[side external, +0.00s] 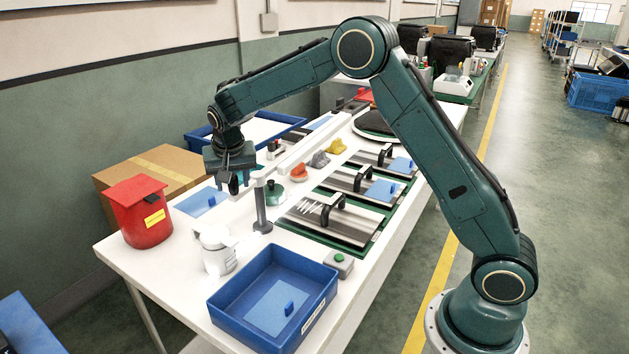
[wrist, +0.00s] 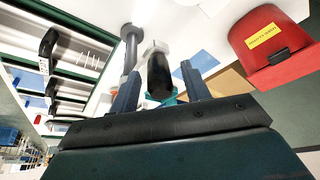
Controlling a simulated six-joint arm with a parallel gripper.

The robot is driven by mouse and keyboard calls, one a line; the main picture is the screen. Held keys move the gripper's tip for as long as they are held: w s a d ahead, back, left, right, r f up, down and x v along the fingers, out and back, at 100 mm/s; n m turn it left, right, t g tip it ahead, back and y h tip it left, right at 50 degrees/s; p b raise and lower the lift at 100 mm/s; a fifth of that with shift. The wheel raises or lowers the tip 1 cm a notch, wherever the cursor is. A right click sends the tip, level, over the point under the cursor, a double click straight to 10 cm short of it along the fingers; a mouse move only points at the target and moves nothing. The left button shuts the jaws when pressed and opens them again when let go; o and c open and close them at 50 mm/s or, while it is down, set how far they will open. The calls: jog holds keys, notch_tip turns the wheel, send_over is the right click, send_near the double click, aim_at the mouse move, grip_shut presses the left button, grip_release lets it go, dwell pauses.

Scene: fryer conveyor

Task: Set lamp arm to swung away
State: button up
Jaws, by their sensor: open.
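A grey upright post (side external: 262,207) on a round base stands on the white table, between the white canister and the striped plates. I take it to be the lamp's stand; its arm is hard to make out in the side view. In the wrist view the post (wrist: 130,48) is just left of my gripper (wrist: 160,88). A black rounded cylinder with a pale end (wrist: 158,76), perhaps the lamp arm's grip, shows between my open fingers; I cannot tell whether they touch it. In the side view my gripper (side external: 234,182) points down, just left of the post's top.
A red bin (side external: 139,212), a white canister (side external: 215,252) and a blue tray (side external: 300,270) stand at the near end. A cardboard box (side external: 150,172) is behind. Striped plates with black handles (side external: 325,222) lie right of the post. A green-button box (side external: 338,263) is nearby.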

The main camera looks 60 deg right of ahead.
grip_shut()
jog(key=shift+s, duration=0.2)
jog(key=s+d+n+y, duration=0.5)
jog(key=s+d+n, duration=0.3)
jog(key=n, duration=0.7)
jog(key=shift+s+d+n+y, duration=0.25)
jog(key=shift+d+n+y, duration=0.05)
jog(key=shift+d, duration=0.75)
jog(key=shift+r, duration=0.1)
grip_release()
